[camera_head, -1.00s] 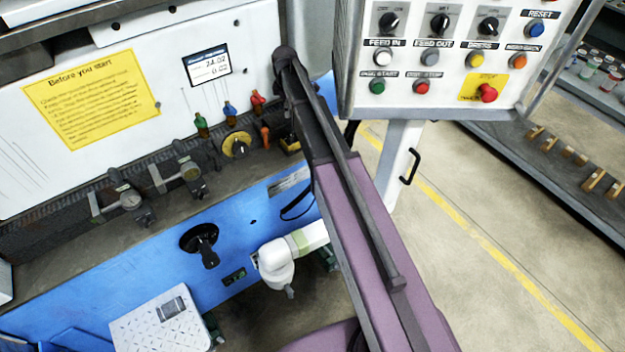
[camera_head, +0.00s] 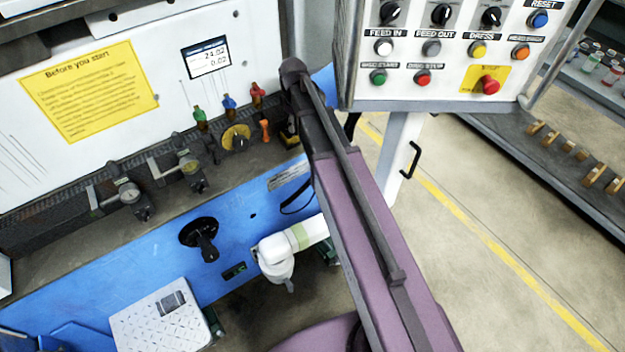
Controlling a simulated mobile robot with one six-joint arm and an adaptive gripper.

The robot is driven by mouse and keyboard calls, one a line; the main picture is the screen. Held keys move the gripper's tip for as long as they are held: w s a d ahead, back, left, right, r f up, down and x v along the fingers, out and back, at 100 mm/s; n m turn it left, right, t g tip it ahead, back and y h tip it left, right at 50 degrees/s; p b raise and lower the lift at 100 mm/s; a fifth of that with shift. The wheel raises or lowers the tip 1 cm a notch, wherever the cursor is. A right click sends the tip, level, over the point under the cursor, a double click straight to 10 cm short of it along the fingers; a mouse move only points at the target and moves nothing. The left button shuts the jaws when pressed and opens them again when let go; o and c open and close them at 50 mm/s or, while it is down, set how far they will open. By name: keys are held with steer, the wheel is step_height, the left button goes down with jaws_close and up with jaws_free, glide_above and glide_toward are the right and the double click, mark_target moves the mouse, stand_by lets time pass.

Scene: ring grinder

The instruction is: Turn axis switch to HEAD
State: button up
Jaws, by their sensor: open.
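The control panel (camera_head: 455,68) fills the top right. Three black rotary switches, left (camera_head: 390,13), middle (camera_head: 441,15) and right (camera_head: 491,17), sit in its top row; the frame edge cuts off the lettering above them. I cannot tell which one is the axis switch or read a HEAD mark. My purple arm link (camera_head: 385,235) rises from the bottom to a dark joint (camera_head: 293,68) left of the panel, apart from the switches in the picture. I cannot make out my gripper or its fingers.
Push buttons and a red stop button (camera_head: 490,85) sit below the switches. A grey rail (camera_head: 560,60) edges the panel's right side. Left are the blue machine front (camera_head: 130,270), a black crank (camera_head: 203,240) and gauges. A white jointed part (camera_head: 280,255) stands beside my arm.

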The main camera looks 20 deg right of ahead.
steer(key=s+f+m+b, duration=0.2)
steer(key=s+m, duration=0.2)
steer(key=s, duration=0.5)
steer(key=s+f+m+b, duration=0.2)
steer(key=s+m, duration=0.2)
steer(key=s, duration=0.6)
steer(key=shift+f+m, duration=0.2)
steer(key=shift+m, duration=0.2)
steer(key=shift+s, duration=0.1)
stand_by(0.8)
